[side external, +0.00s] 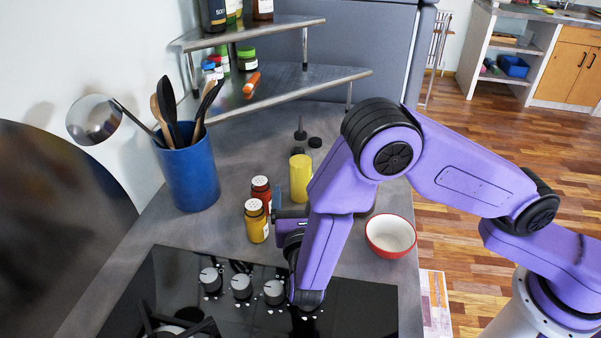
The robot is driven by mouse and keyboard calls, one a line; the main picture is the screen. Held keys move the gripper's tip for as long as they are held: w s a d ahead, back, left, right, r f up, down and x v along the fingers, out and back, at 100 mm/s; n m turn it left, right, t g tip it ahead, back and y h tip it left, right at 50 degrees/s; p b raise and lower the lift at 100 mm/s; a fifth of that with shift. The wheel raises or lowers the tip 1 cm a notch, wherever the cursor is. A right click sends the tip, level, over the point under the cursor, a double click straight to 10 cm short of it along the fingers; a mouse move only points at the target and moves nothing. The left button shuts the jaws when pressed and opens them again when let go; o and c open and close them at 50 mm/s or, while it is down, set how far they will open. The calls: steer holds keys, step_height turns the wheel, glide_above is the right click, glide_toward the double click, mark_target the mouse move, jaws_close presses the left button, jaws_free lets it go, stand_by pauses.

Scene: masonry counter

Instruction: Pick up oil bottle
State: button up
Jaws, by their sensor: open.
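A bottle of yellow liquid with a dark top, which looks like the oil bottle (300,178), stands upright on the grey counter, left of my bent arm. My gripper (298,206) is low over the counter on the near side of this bottle, largely hidden by my purple arm. The visible parts of the gripper are close to the bottle's lower part; I cannot tell whether they touch it. The jaws are open and hold nothing that I can see.
A yellow-brown spice jar (256,226) and a red one (262,192) stand just left of my gripper. A red bowl (391,240) sits right. A blue utensil crock (188,178), a metal corner shelf (305,83) and a black cooktop (345,308) surround the area.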

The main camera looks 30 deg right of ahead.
mark_target(300, 173)
steer(key=x, duration=0.6)
steer(key=shift+w+d, duration=0.15)
steer(key=shift+w, duration=0.15)
steer(key=shift+x, duration=2.85)
steer(key=shift+s+d+f, duration=0.1)
steer(key=shift+f, duration=0.1)
steer(key=shift+c, duration=0.3)
steer(key=c, duration=1.3)
steer(key=shift+r, duration=0.15)
